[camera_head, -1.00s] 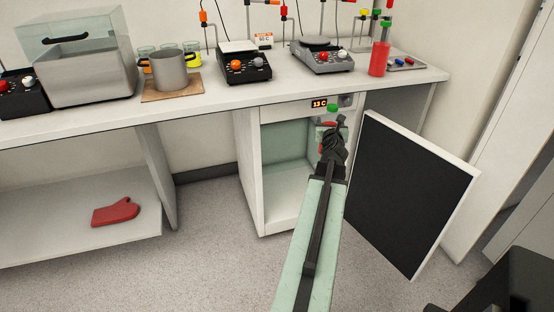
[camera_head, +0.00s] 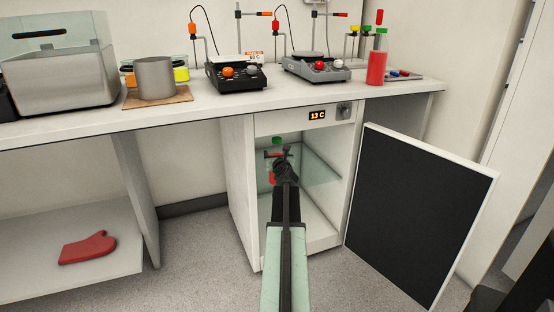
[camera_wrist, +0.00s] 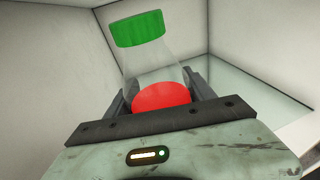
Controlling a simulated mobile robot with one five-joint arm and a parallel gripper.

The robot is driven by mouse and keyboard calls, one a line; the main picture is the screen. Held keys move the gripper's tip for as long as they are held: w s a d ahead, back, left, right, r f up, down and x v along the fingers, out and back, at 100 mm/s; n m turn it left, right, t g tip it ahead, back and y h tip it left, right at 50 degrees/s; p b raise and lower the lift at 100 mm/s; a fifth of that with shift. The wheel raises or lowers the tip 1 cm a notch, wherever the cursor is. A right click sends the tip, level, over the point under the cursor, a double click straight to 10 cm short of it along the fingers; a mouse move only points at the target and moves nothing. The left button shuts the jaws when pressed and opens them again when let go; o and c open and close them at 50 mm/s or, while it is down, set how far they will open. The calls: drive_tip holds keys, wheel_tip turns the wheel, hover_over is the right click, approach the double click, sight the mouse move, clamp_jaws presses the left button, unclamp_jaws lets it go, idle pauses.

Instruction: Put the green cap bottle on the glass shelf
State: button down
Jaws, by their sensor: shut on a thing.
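The green cap bottle (camera_wrist: 140,28) is clear, with red liquid low inside it. My gripper (camera_wrist: 155,90) is shut on it, with the dark fingers on either side of the bottle. In the head view, the bottle's green cap (camera_head: 277,141) shows just above my gripper (camera_head: 283,160), at the cabinet opening. The glass shelf (camera_head: 318,168) is a pale green pane inside the open cabinet, to the right of and behind the gripper. It also shows in the wrist view (camera_wrist: 260,100), right of the bottle. Whether the bottle touches the glass is hidden.
The cabinet door (camera_head: 420,215) stands open to the right. The cabinet's display panel (camera_head: 317,115) is above the opening. A second green-capped bottle with red liquid (camera_head: 377,65) stands on the counter. A red mitt (camera_head: 87,248) lies on the lower left shelf.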

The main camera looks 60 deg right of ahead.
drive_tip(key=w+d+f+b, duration=0.4)
drive_tip(key=d, duration=0.3)
drive_tip(key=shift+d+f, duration=0.3)
drive_tip(key=shift+d, duration=0.05)
drive_tip(key=shift+c, duration=1.8)
unclamp_jaws()
drive_tip(key=shift+r, duration=0.1)
drive_tip(key=p+v, duration=0.1)
drive_tip(key=v, duration=1.1)
drive_tip(key=shift+a+p, duration=0.1)
drive_tip(key=shift+p, duration=0.25)
